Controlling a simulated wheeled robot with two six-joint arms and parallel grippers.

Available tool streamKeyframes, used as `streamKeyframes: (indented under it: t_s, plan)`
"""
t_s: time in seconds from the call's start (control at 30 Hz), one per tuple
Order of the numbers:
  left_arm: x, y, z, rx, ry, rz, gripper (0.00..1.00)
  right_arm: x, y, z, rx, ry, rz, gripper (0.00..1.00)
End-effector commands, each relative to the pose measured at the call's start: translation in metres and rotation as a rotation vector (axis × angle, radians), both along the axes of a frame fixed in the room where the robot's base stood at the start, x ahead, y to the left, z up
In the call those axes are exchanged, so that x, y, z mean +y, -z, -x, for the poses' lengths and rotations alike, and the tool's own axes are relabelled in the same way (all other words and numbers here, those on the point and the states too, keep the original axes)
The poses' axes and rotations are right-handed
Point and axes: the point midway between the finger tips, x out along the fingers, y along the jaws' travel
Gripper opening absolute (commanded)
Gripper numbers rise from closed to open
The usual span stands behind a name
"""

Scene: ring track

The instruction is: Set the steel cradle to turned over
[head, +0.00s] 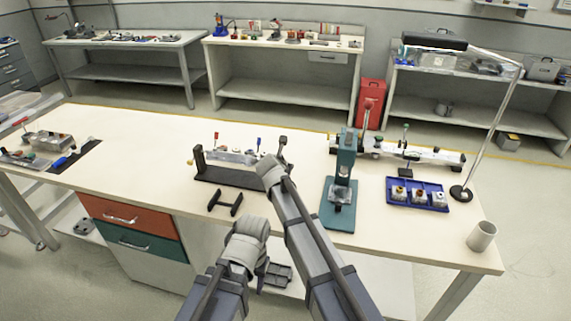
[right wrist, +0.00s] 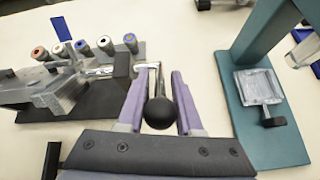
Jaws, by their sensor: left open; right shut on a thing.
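The steel cradle (head: 232,156) sits between the end posts of a dark stand (head: 228,176) on the bench, looking about level. In the right wrist view the cradle (right wrist: 48,92) is at the left, with several coloured-ended pegs along its far side. A crank handle with a black ball knob (right wrist: 160,113) is at the cradle's right end. My right gripper (right wrist: 160,98) is shut on this handle, its two purple fingers either side of it. In the head view my right wrist hides the grip. My left gripper (head: 277,273) is open and empty, low in front of the bench edge.
A teal press (head: 340,210) stands close to the right of my right arm. Beyond it are a blue tray (head: 418,203), a lamp stand (head: 461,192) and a cup (head: 482,236). A small black H-shaped piece (head: 225,203) lies before the stand. The bench left of the stand has free room.

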Motion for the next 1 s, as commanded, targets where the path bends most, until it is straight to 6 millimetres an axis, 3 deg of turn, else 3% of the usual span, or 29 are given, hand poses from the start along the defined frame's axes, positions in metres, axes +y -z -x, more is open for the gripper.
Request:
streamKeyframes:
  t_s: [0.43, 0.47, 0.6, 0.7, 1.0]
  plan:
    - [0.0, -0.001, 0.0, 0.0, 0.0, 0.0, 0.51, -0.0005, -0.001, -0.0016, 0.0, -0.001, 0.001, 0.0]
    - [0.0, -0.001, 0.0, 0.0, 0.0, 0.0, 0.51, -0.0005, -0.001, -0.0016, 0.0, -0.001, 0.001, 0.37]
    - [0.0, -0.001, 0.0, 0.0, 0.0, 0.0, 0.51, -0.0004, -0.0008, -0.0013, 0.001, -0.001, 0.0, 0.52]
    - [0.0, -0.001, 0.0, 0.0, 0.0, 0.0, 0.51, -0.0003, -0.0007, -0.0011, 0.001, -0.001, 0.0, 0.63]
    - [0.0, -0.0022, 0.0, 0.0, 0.0, 0.0, 0.51, 0.0002, -0.0019, 0.0007, 0.002, 0.0, -0.001, 0.63]
